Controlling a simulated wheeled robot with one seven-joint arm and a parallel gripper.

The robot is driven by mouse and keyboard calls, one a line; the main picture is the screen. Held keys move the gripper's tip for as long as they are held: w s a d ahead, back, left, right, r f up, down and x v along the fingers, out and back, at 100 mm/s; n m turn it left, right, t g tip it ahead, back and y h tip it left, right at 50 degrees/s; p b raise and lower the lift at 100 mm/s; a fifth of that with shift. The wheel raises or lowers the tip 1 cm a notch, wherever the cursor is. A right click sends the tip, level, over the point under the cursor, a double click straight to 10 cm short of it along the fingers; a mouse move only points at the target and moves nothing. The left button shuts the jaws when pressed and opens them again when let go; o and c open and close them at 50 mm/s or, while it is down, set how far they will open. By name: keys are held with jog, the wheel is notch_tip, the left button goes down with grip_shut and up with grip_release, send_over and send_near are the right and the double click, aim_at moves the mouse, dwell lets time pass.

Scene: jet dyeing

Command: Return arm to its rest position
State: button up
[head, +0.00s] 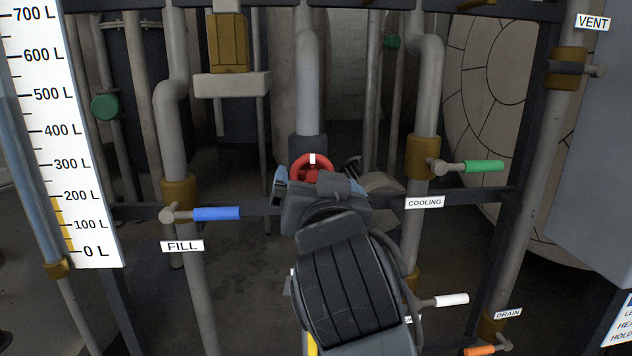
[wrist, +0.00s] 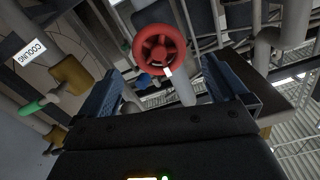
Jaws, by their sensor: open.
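My gripper (head: 314,186) is in the middle of the head view, raised in front of the pipework, with my arm below it. In the wrist view my gripper (wrist: 163,92) has its two blue-padded fingers wide apart with nothing between them. A red handwheel (head: 312,167) with a white mark shows just beyond the fingers in the head view. The red handwheel (wrist: 160,49) also shows beyond the fingertips in the wrist view, and no finger visibly touches it. My gripper hides the handwheel's lower part in the head view.
A blue FILL lever (head: 216,214) is left of my arm. A green COOLING lever (head: 483,166), a white lever (head: 451,300) and an orange DRAIN lever (head: 487,350) are to the right. A dark horizontal rail (head: 470,202) crosses behind. A level scale (head: 66,150) stands at far left.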

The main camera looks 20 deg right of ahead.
dwell(0.3)
jog(key=s+d+f+n+g+y+p, duration=0.15)
jog(key=s+f+n+y+p, duration=0.45)
jog(key=s+f, duration=1.05)
jog(key=f+p+v, duration=0.1)
jog(key=p+v, duration=0.2)
jog(key=v, duration=2.3)
jog(key=shift+s+f+g+p, duration=0.3)
jog(key=shift+s+g, duration=0.15)
jog(key=shift+s, duration=0.1)
jog(key=shift+c, duration=0.5)
